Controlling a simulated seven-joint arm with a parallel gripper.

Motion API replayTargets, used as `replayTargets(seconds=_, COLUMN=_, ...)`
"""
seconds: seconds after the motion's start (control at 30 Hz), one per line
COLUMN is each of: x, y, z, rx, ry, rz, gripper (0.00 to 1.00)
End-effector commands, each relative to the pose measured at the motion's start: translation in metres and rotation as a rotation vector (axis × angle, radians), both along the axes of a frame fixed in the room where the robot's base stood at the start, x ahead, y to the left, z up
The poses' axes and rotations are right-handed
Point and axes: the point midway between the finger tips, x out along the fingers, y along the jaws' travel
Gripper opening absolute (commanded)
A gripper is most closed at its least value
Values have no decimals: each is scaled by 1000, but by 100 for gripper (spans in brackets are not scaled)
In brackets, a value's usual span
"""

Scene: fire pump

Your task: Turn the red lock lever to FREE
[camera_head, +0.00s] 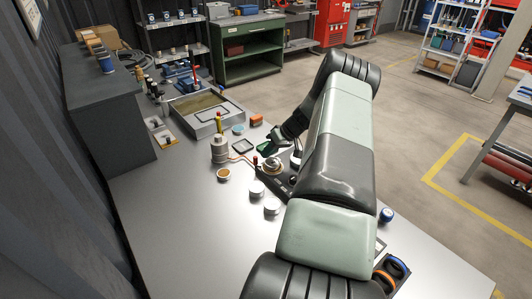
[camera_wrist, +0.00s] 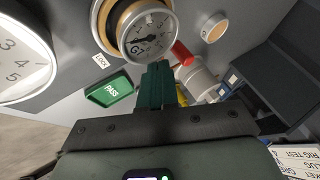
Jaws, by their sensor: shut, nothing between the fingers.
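The red lock lever (camera_wrist: 182,53) shows in the wrist view as a short red bar beside the round pressure gauge (camera_wrist: 147,35), on its lower right side. A small LOCK label (camera_wrist: 100,60) lies on the other side of the gauge. In the head view the pump unit (camera_head: 273,166) stands on the bench, with a small red piece (camera_head: 255,161) at its left that looks like the lever. My gripper (camera_wrist: 156,68) has its green fingers together and empty, just short of the gauge rim and left of the lever. Contact cannot be told. The FREE mark is not readable.
A green PASS tray (camera_wrist: 110,90) lies near the fingers. A grey cylinder (camera_head: 220,149) stands left of the pump, and white round pots (camera_head: 257,189) stand in front. A metal basin (camera_head: 207,111) is farther back. The bench's front left is clear.

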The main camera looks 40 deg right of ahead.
Motion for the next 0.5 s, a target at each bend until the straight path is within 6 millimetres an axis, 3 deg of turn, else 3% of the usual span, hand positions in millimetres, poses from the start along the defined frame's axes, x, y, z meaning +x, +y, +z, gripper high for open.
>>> replayTargets(seconds=0.3, x=-6, y=-43, z=1, rx=-3, ry=-2, rz=-3, gripper=0)
replayTargets(seconds=0.5, x=-29, y=-61, z=43, rx=-3, ry=-2, rz=-1, gripper=0)
